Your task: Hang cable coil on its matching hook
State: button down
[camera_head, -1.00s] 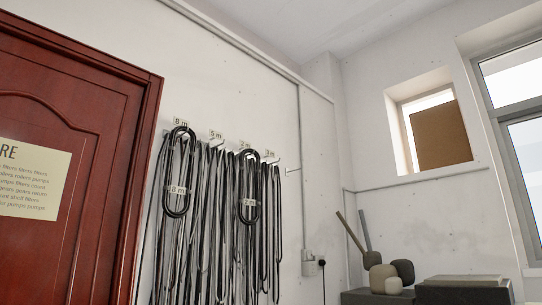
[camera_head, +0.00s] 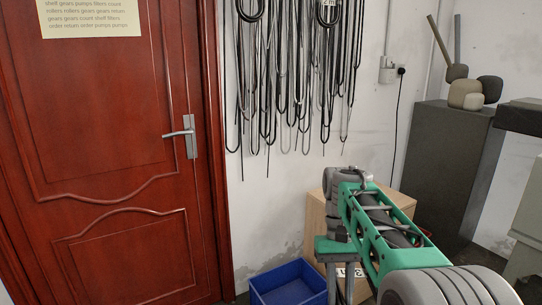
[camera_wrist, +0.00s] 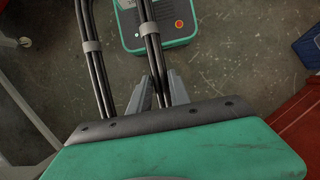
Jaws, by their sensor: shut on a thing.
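My gripper (camera_wrist: 160,88) is shut on a black cable coil (camera_wrist: 96,65) in the wrist view. A strand runs between the two grey fingers, and grey bands wrap the strands. In the head view, a small white tag (camera_head: 349,271) shows below my green arm, with dark strands beside it; its number is not clear. Other dark cables (camera_head: 300,85) hang on the white wall, up and left of my arm, apart from the held coil. One hung coil carries a tag (camera_head: 327,3) reading 2 m. The hooks lie above the head view and are not visible now.
A red door (camera_head: 110,190) with a lever handle (camera_head: 182,134) stands at left. A blue bin (camera_head: 290,284) and a wooden cabinet (camera_head: 313,218) stand below the cables. A dark grey cabinet (camera_head: 455,165) is at right. A green device (camera_wrist: 183,35) lies on the floor.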

notch_tip(320, 180, up, 15)
jog(key=s+p, duration=0.2)
jog(key=p, duration=1.8)
jog(key=shift+p, duration=0.3)
